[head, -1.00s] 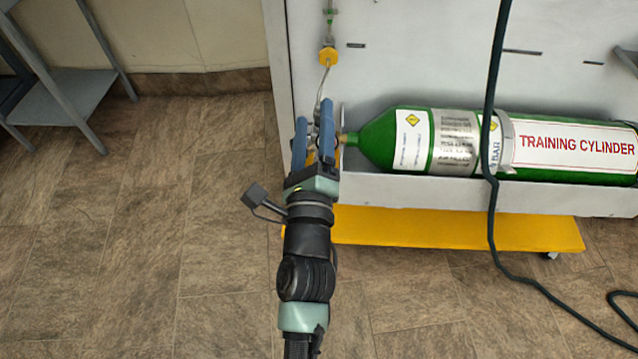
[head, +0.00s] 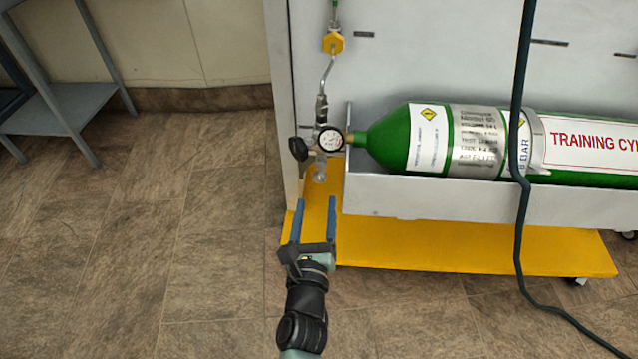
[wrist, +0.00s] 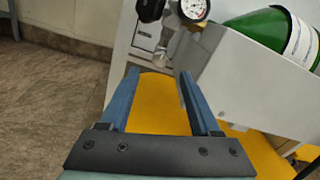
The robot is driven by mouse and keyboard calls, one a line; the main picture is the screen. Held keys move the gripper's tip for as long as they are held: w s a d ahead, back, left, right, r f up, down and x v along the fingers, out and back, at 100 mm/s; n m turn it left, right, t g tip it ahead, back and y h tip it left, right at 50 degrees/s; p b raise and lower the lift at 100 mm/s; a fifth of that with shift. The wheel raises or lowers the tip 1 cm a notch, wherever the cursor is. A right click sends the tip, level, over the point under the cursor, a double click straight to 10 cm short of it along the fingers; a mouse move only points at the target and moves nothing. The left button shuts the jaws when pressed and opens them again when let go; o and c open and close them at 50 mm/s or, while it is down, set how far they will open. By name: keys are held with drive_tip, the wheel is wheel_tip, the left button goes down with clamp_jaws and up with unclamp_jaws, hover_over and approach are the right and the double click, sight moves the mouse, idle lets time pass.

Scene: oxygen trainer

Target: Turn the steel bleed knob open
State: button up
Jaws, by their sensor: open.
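The steel bleed knob (head: 319,175) is the small silvery piece at the lower end of the valve assembly, left of the green cylinder's neck. It also shows in the wrist view (wrist: 161,58), just beyond the fingertips. My gripper (head: 315,204) is open and empty, with its blue fingers pointing toward the valve from below in the head view. In the wrist view the gripper (wrist: 158,74) has a clear gap between its fingers, and the knob stands beyond that gap, apart from them. How far the knob is turned cannot be told.
A round gauge (head: 331,140) and a black knob (head: 298,148) sit close above the steel knob. The green training cylinder (head: 400,138) lies in a grey tray (head: 440,200) over a yellow base (head: 460,252). A dark hose (head: 518,120) hangs at right. Floor at left is free.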

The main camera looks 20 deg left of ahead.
sight(319, 180)
drive_tip(key=b+x, duration=0.1)
drive_tip(key=x, duration=0.6)
drive_tip(key=shift+f+b, duration=0.1)
drive_tip(key=shift+b, duration=0.25)
clamp_jaws()
